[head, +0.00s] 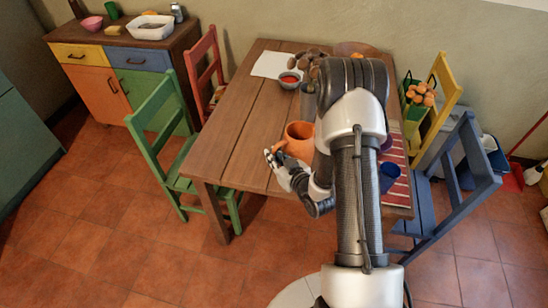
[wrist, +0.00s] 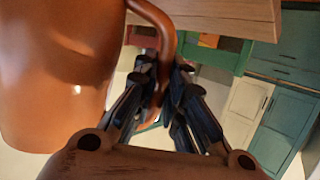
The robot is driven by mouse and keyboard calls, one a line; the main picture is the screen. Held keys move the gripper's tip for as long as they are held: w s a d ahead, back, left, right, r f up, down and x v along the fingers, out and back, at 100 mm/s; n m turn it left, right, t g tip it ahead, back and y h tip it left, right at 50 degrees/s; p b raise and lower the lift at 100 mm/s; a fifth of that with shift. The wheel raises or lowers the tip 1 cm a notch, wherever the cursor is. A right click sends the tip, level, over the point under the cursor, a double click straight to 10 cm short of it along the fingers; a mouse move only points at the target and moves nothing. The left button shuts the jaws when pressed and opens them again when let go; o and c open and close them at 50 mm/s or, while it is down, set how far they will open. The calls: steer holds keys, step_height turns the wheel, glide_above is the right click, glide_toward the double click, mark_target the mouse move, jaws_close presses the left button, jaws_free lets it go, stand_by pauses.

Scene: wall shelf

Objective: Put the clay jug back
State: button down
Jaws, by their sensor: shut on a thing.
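The clay jug (head: 299,131) is orange-brown and shows over the wooden table, left of my arm, which hides part of it. In the wrist view the jug (wrist: 55,75) fills the left side, and its handle (wrist: 164,25) runs down between my fingers. My gripper (head: 275,158) is at the jug's left side near the table's front edge. In the wrist view my gripper (wrist: 162,80) is shut on the handle. I cannot tell whether the jug touches the table.
The table (head: 238,150) holds a red-filled bowl (head: 289,79), white paper (head: 272,64), a blue cup (head: 389,174) and a striped runner (head: 400,190). A green chair (head: 160,130), red chair (head: 205,70), yellow chair (head: 446,80) and blue chair (head: 470,165) surround it. Floor at front left is clear.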

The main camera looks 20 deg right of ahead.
steer(key=c, duration=2.1)
jaws_free()
steer(key=shift+f, duration=0.15)
steer(key=o, duration=0.5)
steer(key=shift+c, duration=0.2)
